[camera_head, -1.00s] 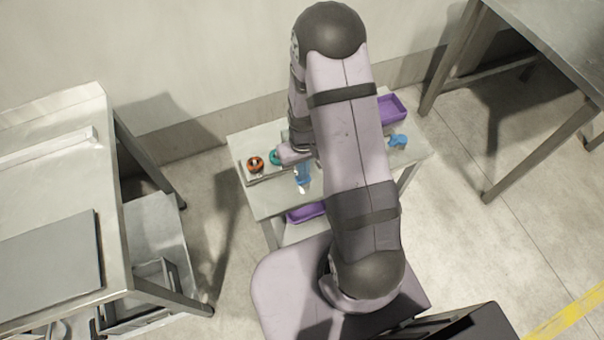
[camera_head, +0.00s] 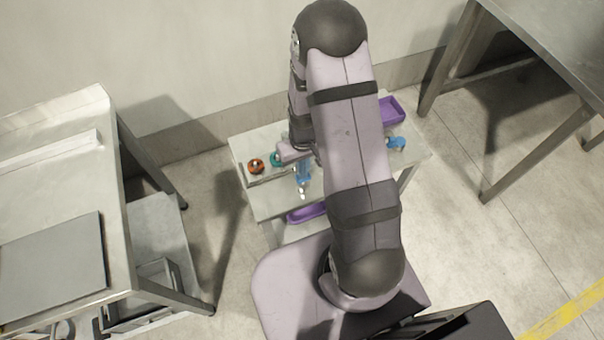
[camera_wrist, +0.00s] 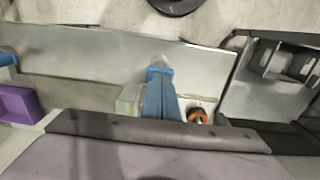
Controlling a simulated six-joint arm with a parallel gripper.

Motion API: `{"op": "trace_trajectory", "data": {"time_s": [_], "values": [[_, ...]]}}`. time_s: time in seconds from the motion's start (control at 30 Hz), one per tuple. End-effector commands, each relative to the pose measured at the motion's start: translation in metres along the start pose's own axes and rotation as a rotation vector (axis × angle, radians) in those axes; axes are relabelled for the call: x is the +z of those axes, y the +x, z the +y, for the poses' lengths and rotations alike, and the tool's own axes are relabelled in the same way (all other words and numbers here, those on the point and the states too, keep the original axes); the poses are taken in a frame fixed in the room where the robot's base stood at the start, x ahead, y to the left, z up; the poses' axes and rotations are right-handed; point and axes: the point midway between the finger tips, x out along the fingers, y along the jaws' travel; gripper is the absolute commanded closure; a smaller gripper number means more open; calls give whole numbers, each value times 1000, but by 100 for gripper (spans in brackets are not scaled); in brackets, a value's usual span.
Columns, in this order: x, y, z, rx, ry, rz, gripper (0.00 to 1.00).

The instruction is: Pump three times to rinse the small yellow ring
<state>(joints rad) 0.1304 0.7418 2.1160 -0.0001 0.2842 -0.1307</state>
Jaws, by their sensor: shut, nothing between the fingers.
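My gripper (camera_head: 296,153) is shut and empty, low over the small table; my arm partly covers it in the head view. A blue thing with a pale end (camera_head: 303,179) is right at my gripper, on the side nearer my base. It also shows in the middle of the wrist view (camera_wrist: 160,92); I cannot tell whether my fingers touch it. An orange ring (camera_head: 256,166) lies to its left in the head view, and it shows in the wrist view (camera_wrist: 197,116). A teal ring (camera_head: 276,159) is between them. I cannot make out a yellow ring.
A clear block-like thing (camera_wrist: 129,100) is beside the blue thing. A purple tray (camera_head: 391,109) and another blue thing (camera_head: 396,143) are at the table's right. A second purple tray (camera_head: 306,213) is lower down. A steel bench (camera_head: 60,190) stands left, another steel table (camera_head: 560,45) right.

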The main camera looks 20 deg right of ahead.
Motion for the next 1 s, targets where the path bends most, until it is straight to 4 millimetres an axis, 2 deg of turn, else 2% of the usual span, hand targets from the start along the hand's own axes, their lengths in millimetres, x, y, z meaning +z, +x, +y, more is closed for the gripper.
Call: {"op": "trace_trajectory", "data": {"time_s": [0.5, 1.0], "values": [[0, -2, 0, 0, 0, 1, 100], [0, -36, 0, 0, 0, 0, 100]]}}
